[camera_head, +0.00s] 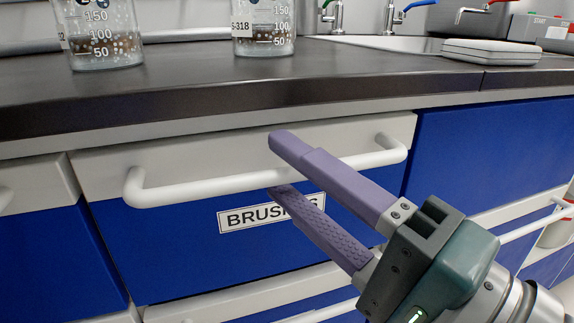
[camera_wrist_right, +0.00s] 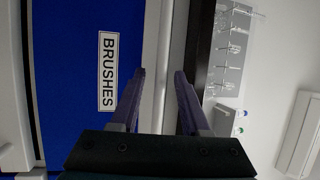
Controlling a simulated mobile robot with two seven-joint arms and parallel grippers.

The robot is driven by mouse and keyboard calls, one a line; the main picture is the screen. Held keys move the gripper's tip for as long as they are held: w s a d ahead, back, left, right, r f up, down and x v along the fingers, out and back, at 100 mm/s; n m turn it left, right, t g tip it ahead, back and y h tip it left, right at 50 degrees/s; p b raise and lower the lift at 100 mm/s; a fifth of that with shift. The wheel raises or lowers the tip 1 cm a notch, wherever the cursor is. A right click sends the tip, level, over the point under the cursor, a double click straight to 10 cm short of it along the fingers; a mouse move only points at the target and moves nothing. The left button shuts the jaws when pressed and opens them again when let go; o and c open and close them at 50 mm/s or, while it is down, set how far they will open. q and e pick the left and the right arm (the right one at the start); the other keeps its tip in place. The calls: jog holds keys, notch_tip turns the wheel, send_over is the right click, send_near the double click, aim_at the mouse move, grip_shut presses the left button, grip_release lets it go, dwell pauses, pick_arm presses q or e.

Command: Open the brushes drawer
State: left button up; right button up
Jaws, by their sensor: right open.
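The brushes drawer (camera_head: 165,245) has a blue front, a white top strip and a label reading BRUSHES. It looks shut, flush with its neighbours. Its white bar handle (camera_head: 190,189) runs across the upper front. My right gripper (camera_head: 283,167) is open at the handle's middle, one finger above the bar and one below. The lower finger covers part of the label, and I cannot tell whether either finger touches the bar. In the right wrist view, the open fingers (camera_wrist_right: 160,74) show beside the label (camera_wrist_right: 107,72). My left gripper is not in view.
The dark countertop (camera_head: 190,90) overhangs just above the drawer. Two glass beakers (camera_head: 103,35) (camera_head: 263,28) stand on it, with a flat white case (camera_head: 491,51) near the sink at right. Another blue front (camera_head: 485,145) adjoins on the right, and more drawers lie below.

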jog(key=shift+w+a+r, duration=0.1)
jog(key=shift+w+a, duration=0.25)
jog(key=shift+w, duration=0.05)
jog(key=shift+c, duration=0.3)
grip_shut()
dwell(0.9)
